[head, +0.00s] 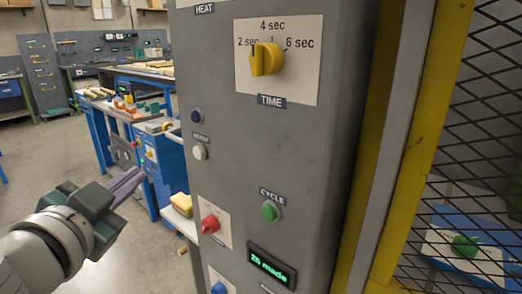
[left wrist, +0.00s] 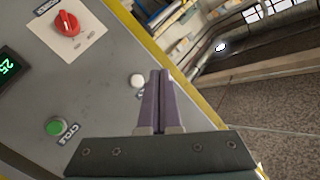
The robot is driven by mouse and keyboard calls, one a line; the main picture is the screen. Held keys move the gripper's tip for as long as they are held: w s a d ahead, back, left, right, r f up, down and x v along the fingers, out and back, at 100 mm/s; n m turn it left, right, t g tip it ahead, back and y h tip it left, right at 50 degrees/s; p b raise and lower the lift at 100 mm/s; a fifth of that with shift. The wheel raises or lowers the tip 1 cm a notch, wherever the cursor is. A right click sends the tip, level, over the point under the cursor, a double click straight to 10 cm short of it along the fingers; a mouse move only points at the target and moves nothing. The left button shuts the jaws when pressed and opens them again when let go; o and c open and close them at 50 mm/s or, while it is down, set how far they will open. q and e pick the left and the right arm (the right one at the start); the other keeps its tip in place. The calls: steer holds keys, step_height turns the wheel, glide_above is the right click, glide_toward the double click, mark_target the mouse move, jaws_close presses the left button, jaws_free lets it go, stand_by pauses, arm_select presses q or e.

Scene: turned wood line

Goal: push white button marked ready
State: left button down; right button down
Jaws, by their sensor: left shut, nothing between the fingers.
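The white button (head: 200,152) sits on the left part of the grey control panel (head: 290,150), under a small dark label too blurred to read surely. In the left wrist view the white button (left wrist: 137,81) shows just left of my fingers. My left gripper (head: 139,172) is shut and empty, its purple fingers together. In the head view it is left of the panel and lower than the button, pointing up and right. In the left wrist view my left gripper's tips (left wrist: 160,72) look apart from the button; the exact gap cannot be told. My right gripper is not in view.
Nearby on the panel are a dark blue button (head: 197,116), a red knob (head: 210,223), a green CYCLE button (head: 270,211), a lit display (head: 271,266) and a yellow TIME knob (head: 266,59). A yellow-framed mesh guard (head: 470,110) stands right. Workbenches (head: 150,78) stand behind; floor at left is clear.

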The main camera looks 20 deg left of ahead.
mark_target(199, 152)
arm_select(q)
steer(key=w+d, duration=0.3)
steer(key=w, duration=0.4)
steer(key=shift+w+b, duration=0.2)
steer(key=shift+b, duration=0.2)
stand_by(1.5)
steer(key=shift+w, duration=0.15)
steer(key=shift+w+d, duration=0.15)
steer(key=shift+w, duration=0.1)
steer(key=shift+w+d+b, duration=0.15)
steer(key=shift+w+b, duration=0.2)
steer(key=shift+b, duration=0.05)
stand_by(0.7)
steer(key=shift+s, duration=0.1)
steer(key=shift+s+a, duration=0.25)
steer(key=shift+s, duration=0.4)
